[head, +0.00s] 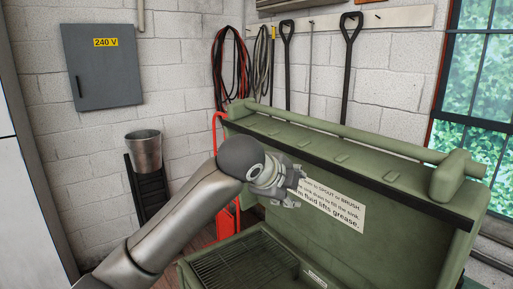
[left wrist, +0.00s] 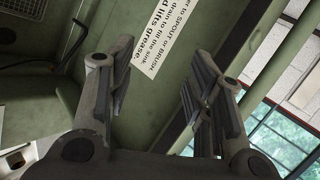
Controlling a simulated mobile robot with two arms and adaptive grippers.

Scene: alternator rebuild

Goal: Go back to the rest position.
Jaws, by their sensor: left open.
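My left arm comes in from the lower left in the head view. My left gripper (head: 296,187) is in front of the green parts washer's raised lid (head: 400,205), beside the white instruction label (head: 335,207) on it. In the left wrist view the two fingers of the left gripper (left wrist: 158,85) stand wide apart with nothing between them. The label (left wrist: 160,40) shows beyond the fingers, partly cut by the top edge. My right gripper is in neither view.
The washer's basin with a dark grate (head: 240,262) lies below the gripper. A metal bucket (head: 144,150), a grey electrical box (head: 103,66) and a red hand truck (head: 226,221) are to the left. Cables (head: 231,68) and shovels (head: 349,60) hang on the back wall.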

